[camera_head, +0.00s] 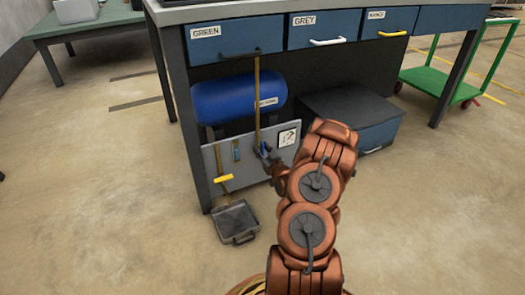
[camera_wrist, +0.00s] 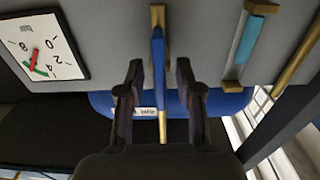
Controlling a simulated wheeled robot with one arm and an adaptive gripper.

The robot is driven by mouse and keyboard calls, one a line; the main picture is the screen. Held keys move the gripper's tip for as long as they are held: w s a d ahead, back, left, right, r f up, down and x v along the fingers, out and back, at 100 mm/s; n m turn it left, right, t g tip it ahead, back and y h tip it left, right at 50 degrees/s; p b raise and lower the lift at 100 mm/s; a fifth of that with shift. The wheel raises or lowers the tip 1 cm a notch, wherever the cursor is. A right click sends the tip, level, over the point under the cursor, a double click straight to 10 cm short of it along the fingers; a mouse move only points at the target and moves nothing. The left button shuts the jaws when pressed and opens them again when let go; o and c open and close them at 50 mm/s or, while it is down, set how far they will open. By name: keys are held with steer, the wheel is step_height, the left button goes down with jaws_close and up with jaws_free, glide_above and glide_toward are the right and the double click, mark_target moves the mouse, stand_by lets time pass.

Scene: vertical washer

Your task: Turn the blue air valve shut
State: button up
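The blue air valve handle (camera_wrist: 158,62) lies in line with a thin brass pipe (camera_wrist: 157,14) in the wrist view. My gripper (camera_wrist: 160,85) has its two dark fingers apart, one on each side of the blue handle, with a visible gap on both sides. In the head view my gripper (camera_head: 272,164) is at the grey panel (camera_head: 255,142), just by the blue valve (camera_head: 264,148), which it partly hides. The brass pipe (camera_head: 257,95) rises from there past the blue tank.
A blue tank (camera_head: 225,98) sits behind the panel under the workbench. A yellow-handled valve (camera_head: 222,178) and a teal tube (camera_head: 236,150) are left of the blue valve, a gauge (camera_head: 288,138) right. A grey tray (camera_head: 236,221) lies on the floor.

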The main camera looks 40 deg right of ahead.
jaws_close()
